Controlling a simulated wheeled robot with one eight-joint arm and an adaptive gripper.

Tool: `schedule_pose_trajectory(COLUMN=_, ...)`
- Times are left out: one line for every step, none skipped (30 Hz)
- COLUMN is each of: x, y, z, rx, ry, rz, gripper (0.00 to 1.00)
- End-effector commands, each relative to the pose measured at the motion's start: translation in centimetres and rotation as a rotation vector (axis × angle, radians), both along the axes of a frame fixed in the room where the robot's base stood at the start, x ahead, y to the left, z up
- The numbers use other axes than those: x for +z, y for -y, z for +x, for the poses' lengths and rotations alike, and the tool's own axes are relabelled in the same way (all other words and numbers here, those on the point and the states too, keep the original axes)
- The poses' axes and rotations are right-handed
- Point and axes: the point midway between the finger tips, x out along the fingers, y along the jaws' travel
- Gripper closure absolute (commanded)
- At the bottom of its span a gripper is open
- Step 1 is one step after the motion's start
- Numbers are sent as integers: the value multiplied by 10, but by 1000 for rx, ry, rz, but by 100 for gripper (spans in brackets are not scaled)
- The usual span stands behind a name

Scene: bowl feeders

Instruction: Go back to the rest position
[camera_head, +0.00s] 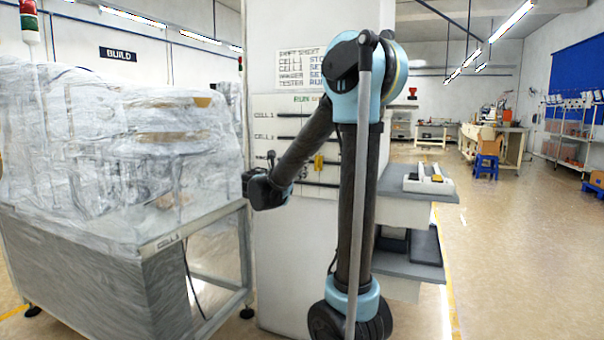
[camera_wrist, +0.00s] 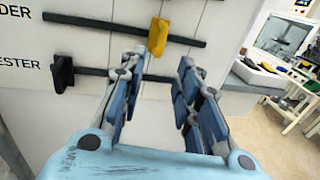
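My gripper (camera_wrist: 161,62) is open in the wrist view, its two blue-padded fingers spread apart with nothing between them. Past the fingertips a yellow tag (camera_wrist: 157,37) hangs at a black rail on the white panel; it also shows in the head view (camera_head: 319,162). A black tag (camera_wrist: 62,73) sits on the lower rail, left of my fingers. In the head view my arm bends down to the left in front of the panel, and my gripper's fingers cannot be made out there.
A plastic-wrapped machine on a bench (camera_head: 165,245) stands at the left. The white panel (camera_head: 268,105) with rails is behind my arm. A grey shelf (camera_head: 408,210) bearing a white tray (camera_head: 428,180) is right of my arm. Open floor (camera_head: 515,250) lies at the right.

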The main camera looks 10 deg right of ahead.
Motion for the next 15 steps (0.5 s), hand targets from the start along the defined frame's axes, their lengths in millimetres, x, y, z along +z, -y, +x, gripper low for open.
schedule_pose_trajectory(x=0, y=-2, z=-2, rx=1, ry=0, rz=0, gripper=70)
schedule_pose_trajectory(x=0, y=-2, z=-3, rx=1, ry=0, rz=0, gripper=70)
schedule_pose_trajectory(x=0, y=-3, z=-3, rx=1, ry=0, rz=0, gripper=70)
schedule_pose_trajectory(x=0, y=-3, z=-3, rx=1, ry=0, rz=0, gripper=70)
schedule_pose_trajectory(x=0, y=-4, z=-4, rx=1, ry=0, rz=0, gripper=70)
schedule_pose_trajectory(x=0, y=-4, z=-4, rx=1, ry=0, rz=0, gripper=70)
schedule_pose_trajectory(x=0, y=-4, z=-4, rx=0, ry=0, rz=0, gripper=70)
schedule_pose_trajectory(x=0, y=-4, z=-4, rx=0, ry=0, rz=0, gripper=70)
schedule_pose_trajectory(x=0, y=-3, z=-4, rx=0, ry=0, rz=0, gripper=70)
schedule_pose_trajectory(x=0, y=-3, z=-4, rx=0, ry=0, rz=0, gripper=70)
schedule_pose_trajectory(x=0, y=-3, z=-4, rx=0, ry=0, rz=0, gripper=70)
schedule_pose_trajectory(x=0, y=-3, z=-4, rx=0, ry=0, rz=0, gripper=70)
schedule_pose_trajectory(x=0, y=-3, z=-4, rx=0, ry=0, rz=1, gripper=70)
schedule_pose_trajectory(x=0, y=-2, z=-4, rx=-1, ry=1, rz=5, gripper=70)
schedule_pose_trajectory(x=-1, y=0, z=-6, rx=-5, ry=2, rz=17, gripper=70)
